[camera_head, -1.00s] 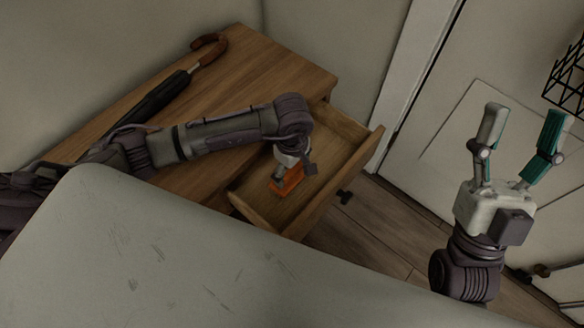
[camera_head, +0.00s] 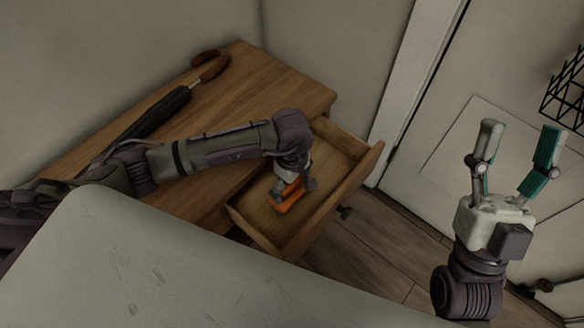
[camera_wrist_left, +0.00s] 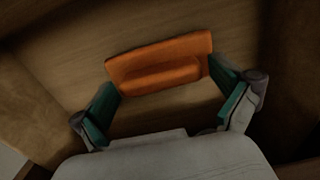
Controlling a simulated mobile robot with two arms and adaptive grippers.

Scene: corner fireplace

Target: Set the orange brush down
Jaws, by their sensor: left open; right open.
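The orange brush (camera_head: 287,196) is in the open wooden drawer (camera_head: 327,213), on its floor as far as I can tell. It also shows in the left wrist view (camera_wrist_left: 160,62), lying across the space at the fingertips. My left gripper (camera_wrist_left: 165,98) is open, with a teal-padded finger near each end of the brush. In the head view my left gripper (camera_head: 290,185) reaches down into the drawer and partly hides the brush. My right gripper (camera_head: 512,160) is open and empty, pointing up at the right, away from the drawer.
A black umbrella (camera_head: 155,112) with a brown curved handle lies on the wooden cabinet top (camera_head: 265,75). A pale surface (camera_head: 150,260) fills the lower left. A white door (camera_head: 450,130) and a black wire rack (camera_head: 566,95) are at the right. The drawer's far end is bare.

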